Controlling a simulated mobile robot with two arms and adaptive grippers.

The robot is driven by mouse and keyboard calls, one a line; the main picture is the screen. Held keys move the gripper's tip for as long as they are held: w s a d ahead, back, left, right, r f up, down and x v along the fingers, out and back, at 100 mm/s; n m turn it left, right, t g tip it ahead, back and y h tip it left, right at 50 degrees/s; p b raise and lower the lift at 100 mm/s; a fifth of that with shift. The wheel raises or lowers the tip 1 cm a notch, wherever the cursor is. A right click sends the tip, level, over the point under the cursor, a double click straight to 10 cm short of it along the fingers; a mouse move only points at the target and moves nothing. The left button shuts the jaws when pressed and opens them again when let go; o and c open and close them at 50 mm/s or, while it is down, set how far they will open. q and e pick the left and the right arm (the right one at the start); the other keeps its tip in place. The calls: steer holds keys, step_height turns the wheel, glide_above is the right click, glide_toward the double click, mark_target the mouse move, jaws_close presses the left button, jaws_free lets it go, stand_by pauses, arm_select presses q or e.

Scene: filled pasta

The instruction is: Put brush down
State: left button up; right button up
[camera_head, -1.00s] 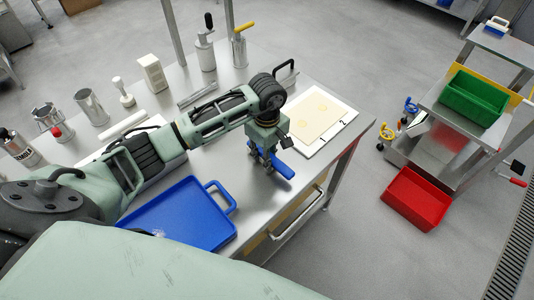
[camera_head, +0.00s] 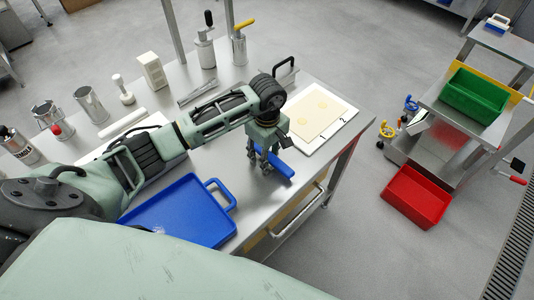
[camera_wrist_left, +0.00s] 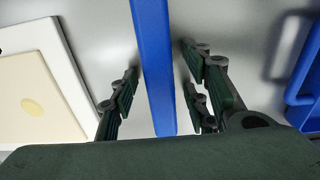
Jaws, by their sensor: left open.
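The brush (camera_head: 284,170) shows as a long blue bar on the steel table, near its right front edge. In the left wrist view the blue bar (camera_wrist_left: 153,40) runs lengthwise between the fingers. My left gripper (camera_head: 262,166) points down over it. In the left wrist view my left gripper (camera_wrist_left: 162,75) is open, with a finger on each side of the bar and gaps showing between. Bristles are not visible. My right gripper is not in view.
A blue tray (camera_head: 180,232) lies left of the brush. A white board (camera_head: 338,137) with a dough sheet (camera_head: 312,117) lies behind it to the right. Pots and tools line the far side. A red bin (camera_head: 415,197) sits off the table beside a cart.

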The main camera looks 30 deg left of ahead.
arm_select(q)
step_height(320, 180, up, 12)
steer(key=b, duration=0.2)
steer(key=shift+r+b, duration=0.15)
steer(key=shift+b, duration=0.15)
stand_by(0.3)
